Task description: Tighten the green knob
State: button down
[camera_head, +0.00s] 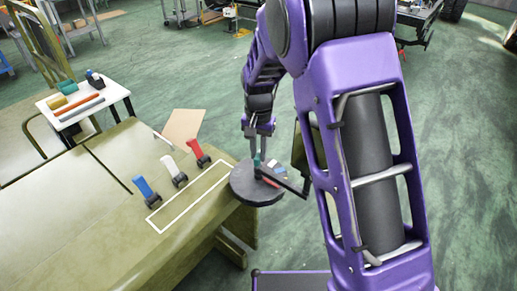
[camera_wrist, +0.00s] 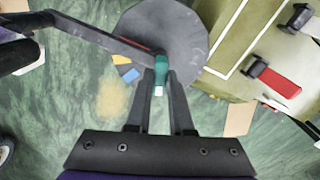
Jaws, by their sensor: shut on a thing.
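The green knob (camera_wrist: 161,64) sits between my fingertips over the dark round disc (camera_wrist: 185,35). My gripper (camera_wrist: 160,76) is shut on the knob, one finger on each side. A small white end shows below the knob between the fingers. In the head view my gripper (camera_head: 258,155) points down at the knob (camera_head: 257,161), above the disc (camera_head: 245,187) at the bench corner. The fingers partly hide the knob, and its base is hard to see.
A dark bar (camera_wrist: 95,32) reaches across toward the knob. Blue (camera_head: 143,187), white (camera_head: 170,165) and red (camera_head: 195,149) levers stand on the bench (camera_head: 90,225) beside a white outline. A small white table (camera_head: 115,90) holds several objects. Green floor lies beyond.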

aim_at(259, 154)
jog(key=shift+m+p, duration=0.55)
jog(key=shift+m, duration=1.35)
jog(key=c, duration=0.8)
grip_release()
notch_tip(259, 154, up, 17)
jog(key=p, duration=0.1)
jog(key=shift+r+p, duration=0.15)
jog(key=shift+p, duration=0.15)
